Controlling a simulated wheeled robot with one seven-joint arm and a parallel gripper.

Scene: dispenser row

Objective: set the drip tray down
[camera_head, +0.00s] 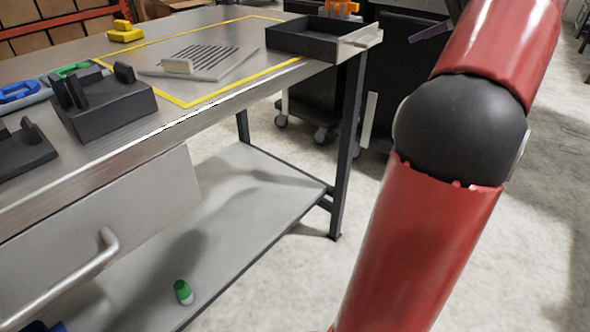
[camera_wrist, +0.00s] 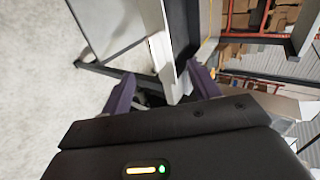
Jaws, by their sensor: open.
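The drip tray (camera_head: 300,40) is a dark, shallow open box at the far right corner of the steel bench in the head view. Its pale handle (camera_head: 359,36) sticks out past the bench end. In the wrist view the pale handle (camera_wrist: 163,60) reaches down between the fingers, with the dark tray wall (camera_wrist: 180,25) behind it. My gripper (camera_wrist: 163,88) is open, with one purple finger on each side of the handle. I cannot tell whether either finger touches it. In the head view part of a finger shows right of the handle; the tray's underside is hidden.
A slotted metal plate (camera_head: 205,62) lies inside the yellow-taped area of the bench (camera_head: 120,60). A yellow block (camera_head: 125,32) and a dark block (camera_head: 103,105) stand on the bench. A green-and-white bottle (camera_head: 183,292) is on the lower shelf. Dark wheeled cabinets stand behind.

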